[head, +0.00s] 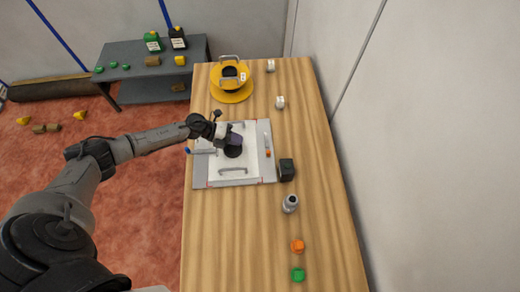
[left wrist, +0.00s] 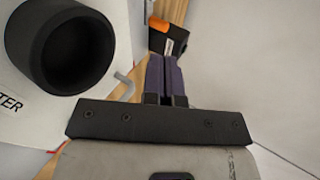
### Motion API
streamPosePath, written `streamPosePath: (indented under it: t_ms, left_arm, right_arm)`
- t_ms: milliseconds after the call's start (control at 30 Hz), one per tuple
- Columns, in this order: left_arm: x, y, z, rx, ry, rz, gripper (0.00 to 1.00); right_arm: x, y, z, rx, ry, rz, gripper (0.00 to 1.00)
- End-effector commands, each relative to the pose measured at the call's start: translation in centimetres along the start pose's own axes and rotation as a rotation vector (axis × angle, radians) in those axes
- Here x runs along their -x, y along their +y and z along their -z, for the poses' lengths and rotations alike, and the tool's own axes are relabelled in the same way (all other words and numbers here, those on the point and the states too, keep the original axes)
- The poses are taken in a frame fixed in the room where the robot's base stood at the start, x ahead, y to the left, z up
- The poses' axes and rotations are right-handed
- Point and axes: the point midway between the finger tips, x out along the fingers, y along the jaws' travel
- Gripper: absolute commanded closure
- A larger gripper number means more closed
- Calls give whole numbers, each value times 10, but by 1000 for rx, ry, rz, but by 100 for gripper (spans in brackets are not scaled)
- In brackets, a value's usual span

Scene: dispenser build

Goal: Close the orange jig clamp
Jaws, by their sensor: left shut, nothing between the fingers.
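The orange jig clamp (head: 268,153) shows as a small orange tip at the right edge of the grey jig plate (head: 198,180), near a thin metal bar. In the left wrist view an orange tip (left wrist: 158,24) shows beyond my fingertips, beside a black block. A white panel (head: 245,183) with a dark round cup (head: 233,151) lies on the jig. My left gripper (head: 236,140) is over the panel, left of the clamp, and the cup is partly behind it. Its purple fingers (left wrist: 165,72) are together and empty. My right gripper is out of view.
A black box (head: 287,170) stands just right of the jig, with a grey cylinder (head: 290,204) nearer. A yellow spool (head: 231,96) stands behind. A wall runs along the right.

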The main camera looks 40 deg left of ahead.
Motion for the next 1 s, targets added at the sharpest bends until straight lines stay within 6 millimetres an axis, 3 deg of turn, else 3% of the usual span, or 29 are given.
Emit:
streamPosePath:
  t_ms: [200, 667, 1000]
  left_arm:
    - [0, -1, 10, -6, 62, 7, 100]
    - [-1, -1, 10, -10, 61, 8, 100]
    - [-22, 6, 9, -1, 47, 9, 100]
  right_arm:
    - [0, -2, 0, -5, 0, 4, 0]
    - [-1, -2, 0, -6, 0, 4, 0]
    - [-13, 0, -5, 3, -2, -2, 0]
